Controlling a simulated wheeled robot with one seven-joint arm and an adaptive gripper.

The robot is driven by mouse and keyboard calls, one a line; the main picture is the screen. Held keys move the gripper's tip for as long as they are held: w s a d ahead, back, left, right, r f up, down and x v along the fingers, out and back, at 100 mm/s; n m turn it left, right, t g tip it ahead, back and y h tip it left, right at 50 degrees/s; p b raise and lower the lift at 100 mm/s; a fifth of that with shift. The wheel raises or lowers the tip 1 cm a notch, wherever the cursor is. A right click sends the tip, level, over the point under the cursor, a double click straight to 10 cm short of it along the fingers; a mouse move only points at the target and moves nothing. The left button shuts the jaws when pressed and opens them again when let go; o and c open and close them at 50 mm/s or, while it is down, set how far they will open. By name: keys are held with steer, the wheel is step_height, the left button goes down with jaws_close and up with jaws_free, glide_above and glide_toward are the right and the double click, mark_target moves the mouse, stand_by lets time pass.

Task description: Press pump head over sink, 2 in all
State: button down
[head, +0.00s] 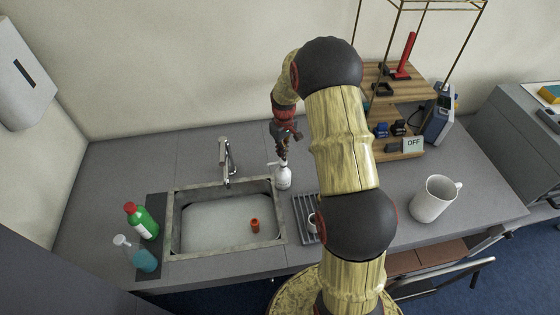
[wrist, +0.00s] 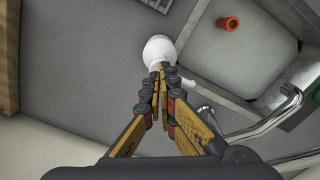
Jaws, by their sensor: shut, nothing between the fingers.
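A white pump bottle (head: 284,179) stands upright on the counter at the right rim of the sink (head: 279,220). It also shows in the wrist view as a white rounded body (wrist: 158,47), with the fingers covering its near part. My gripper (head: 283,154) is shut and empty, pointing down directly above the pump bottle. In the wrist view the closed fingertips (wrist: 161,70) lie over the bottle's top. I cannot tell whether they touch the pump head, which is mostly hidden. The sink basin holds a small orange cup-like piece (head: 255,225).
The faucet (head: 227,160) stands behind the sink. A green bottle (head: 141,221) and a blue spray bottle (head: 136,254) stand left of it. A wooden shelf (head: 398,148) stands behind.

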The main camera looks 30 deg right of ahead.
step_height(320, 180, up, 6)
steer(key=p, duration=0.2)
steer(key=shift+f+p, duration=0.1)
steer(key=shift+p, duration=0.2)
stand_by(0.5)
steer(key=s+a+r+t+b, duration=0.2)
steer(key=s+a+r+b, duration=0.1)
steer(key=s+a+b, duration=0.7)
steer(key=s+a+r+m+t+b, duration=0.1)
steer(key=s+a+r+t+b, duration=0.2)
steer(key=s+a+b, duration=0.8)
steer(key=s+b, duration=0.1)
steer(key=s, duration=0.7)
steer(key=shift+a+t+b, duration=0.2)
steer(key=shift+t+b, duration=0.1)
